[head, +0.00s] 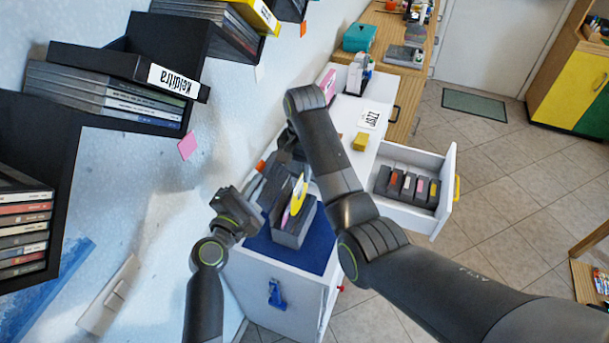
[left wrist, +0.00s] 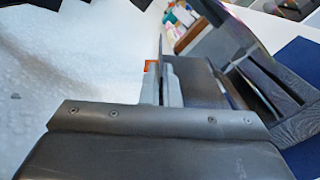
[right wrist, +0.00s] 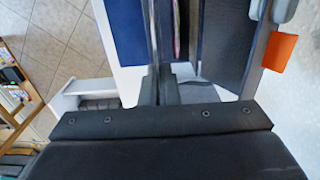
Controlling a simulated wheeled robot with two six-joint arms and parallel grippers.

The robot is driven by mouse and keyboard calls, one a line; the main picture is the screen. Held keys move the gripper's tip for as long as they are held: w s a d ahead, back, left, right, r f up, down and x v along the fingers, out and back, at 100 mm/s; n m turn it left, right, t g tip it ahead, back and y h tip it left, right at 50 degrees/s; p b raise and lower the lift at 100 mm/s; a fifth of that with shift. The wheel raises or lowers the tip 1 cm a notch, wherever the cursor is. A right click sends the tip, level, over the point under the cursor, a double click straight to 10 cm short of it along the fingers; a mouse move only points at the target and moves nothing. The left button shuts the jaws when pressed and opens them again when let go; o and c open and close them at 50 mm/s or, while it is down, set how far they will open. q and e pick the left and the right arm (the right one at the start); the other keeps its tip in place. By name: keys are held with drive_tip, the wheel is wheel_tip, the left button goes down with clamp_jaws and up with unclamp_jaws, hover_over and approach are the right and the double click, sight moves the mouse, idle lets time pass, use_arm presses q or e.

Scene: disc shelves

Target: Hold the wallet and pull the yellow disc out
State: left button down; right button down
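The grey wallet (head: 293,232) stands open on a blue mat (head: 312,257) on a white cabinet; it also shows in the left wrist view (left wrist: 262,85). The yellow disc (head: 299,194) stands upright in it, partly above its edge, beside a pink disc (head: 285,218). My left gripper (head: 252,205) is at the wallet's wall side; in the left wrist view its fingers (left wrist: 166,85) close around a thin grey panel by an orange tab (left wrist: 150,66). My right gripper (right wrist: 157,88) appears shut on a thin edge-on disc, seemingly the yellow one; my arm partly hides it in the head view.
Wall shelves with disc cases (head: 100,95) are at the left. Behind my right arm are a white top with a yellow block (head: 360,141) and an open white drawer (head: 430,165) with a grey disc holder (head: 407,187).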

drive_tip(key=shift+r, duration=0.35)
use_arm(q)
drive_tip(key=c, duration=1.6)
unclamp_jaws()
drive_tip(key=v, duration=1.2)
drive_tip(key=shift+f, duration=0.1)
use_arm(e)
drive_tip(key=shift+d, duration=0.1)
